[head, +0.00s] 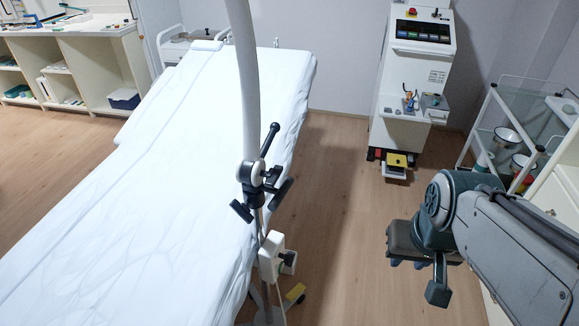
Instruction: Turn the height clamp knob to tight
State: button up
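A pale column (243,80) stands in front of the couch. A clamp joint (257,174) sits on it, with a black lever (270,139) pointing up and two black handles, one at lower left (241,211) and one at lower right (284,188). Lower on the thin pole, a white box (272,251) carries a black knob (287,258). I cannot tell which of these is the height clamp knob, nor whether it is tight. My gripper (420,278) hangs at the right, well apart from the column and touching nothing visible. Its finger opening is unclear from this angle.
The couch (175,140) with a white sheet fills the left and middle. A white machine (415,75) stands at the back, a glass trolley (515,125) at right. Bare floor (335,220) lies between pole and gripper.

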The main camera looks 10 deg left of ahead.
aim_at(242, 209)
jog(key=u, duration=0.8)
jog(key=k, duration=1.3)
jog(key=u, duration=0.1)
jog(key=i, duration=0.65)
jog(key=u, duration=1.05)
jog(key=i, duration=0.25)
jog(key=u, duration=0.15)
